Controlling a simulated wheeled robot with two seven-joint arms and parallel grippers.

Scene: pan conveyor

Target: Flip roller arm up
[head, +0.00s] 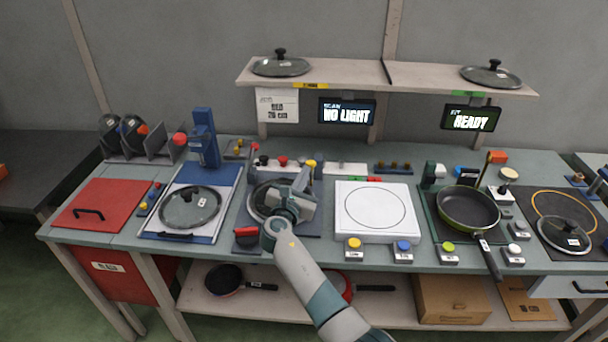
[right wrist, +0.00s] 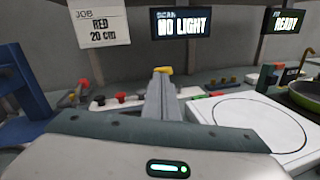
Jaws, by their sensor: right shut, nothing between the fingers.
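My right gripper (head: 303,188) is shut and empty over the dark station left of the white scan plate. A yellow-tipped part (head: 311,163), perhaps the roller arm's end, shows just beyond the fingers. It also shows in the right wrist view as a yellow cap (right wrist: 162,70) right above the grey shut fingers (right wrist: 160,100). I cannot tell whether the fingers touch it. The rest of the roller arm is hidden behind my gripper, so its pose is unclear. A glass lid or pan (head: 262,200) lies under my gripper, partly covered. My left gripper is not in view.
A blue press stand (head: 205,138) with a lidded tray stands left. The white scan plate (head: 350,228) is right, below a NO LIGHT screen (head: 347,111). A green pan (head: 468,208) stands farther right. Knobs (head: 282,161) line the back. A shelf (head: 350,72) hangs above.

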